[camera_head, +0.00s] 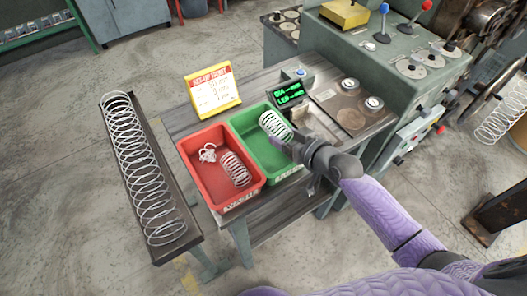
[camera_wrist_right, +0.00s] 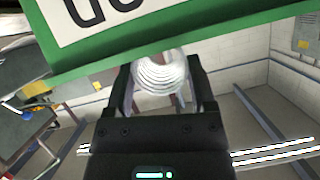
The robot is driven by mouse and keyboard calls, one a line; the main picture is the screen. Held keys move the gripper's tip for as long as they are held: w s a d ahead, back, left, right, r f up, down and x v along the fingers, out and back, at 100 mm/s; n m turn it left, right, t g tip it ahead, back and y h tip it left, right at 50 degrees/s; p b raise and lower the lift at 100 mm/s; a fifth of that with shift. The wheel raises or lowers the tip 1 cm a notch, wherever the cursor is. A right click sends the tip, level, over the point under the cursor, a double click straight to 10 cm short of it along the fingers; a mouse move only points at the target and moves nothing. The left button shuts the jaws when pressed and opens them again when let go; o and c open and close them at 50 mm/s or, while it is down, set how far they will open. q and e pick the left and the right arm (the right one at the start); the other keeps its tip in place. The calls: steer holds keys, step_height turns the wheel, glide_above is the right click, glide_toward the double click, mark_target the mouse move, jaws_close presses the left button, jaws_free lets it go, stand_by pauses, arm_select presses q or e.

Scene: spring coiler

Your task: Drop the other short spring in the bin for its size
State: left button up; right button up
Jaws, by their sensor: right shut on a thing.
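My right gripper (camera_head: 292,148) is shut on a short, pale coiled spring (camera_head: 274,125). The spring appears over the green bin (camera_head: 240,122) in the head view; I cannot tell its exact height. In the right wrist view the spring (camera_wrist_right: 162,73) sits between the two fingers of the right gripper (camera_wrist_right: 160,90), with the green bin's labelled wall (camera_wrist_right: 200,25) close beyond. The red bin (camera_head: 196,183) is left of the green one. It holds another short spring (camera_head: 235,169) and a tangled white piece of wire (camera_head: 208,152). My left gripper is not in view.
A long spring (camera_head: 128,145) lies in a dark trough (camera_head: 185,243) at the left. A yellow and white sign (camera_head: 212,91) and a small green-lettered display (camera_head: 289,93) stand behind the bins. The green coiling machine (camera_head: 345,55) stands at the back right.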

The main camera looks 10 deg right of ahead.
step_height(320, 180, down, 2)
steer(key=shift+f+b, duration=0.1)
steer(key=shift+b, duration=0.4)
steer(key=shift+r, duration=0.2)
steer(key=o, duration=1.1)
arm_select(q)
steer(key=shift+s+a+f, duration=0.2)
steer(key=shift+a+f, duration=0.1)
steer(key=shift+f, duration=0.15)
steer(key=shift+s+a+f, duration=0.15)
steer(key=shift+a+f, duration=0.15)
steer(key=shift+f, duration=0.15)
arm_select(e)
steer(key=shift+o, duration=1.1)
arm_select(q)
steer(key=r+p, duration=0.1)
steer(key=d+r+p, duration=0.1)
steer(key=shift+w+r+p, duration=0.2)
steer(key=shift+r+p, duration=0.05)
steer(key=shift+p, duration=0.1)
arm_select(e)
steer(key=v, duration=1)
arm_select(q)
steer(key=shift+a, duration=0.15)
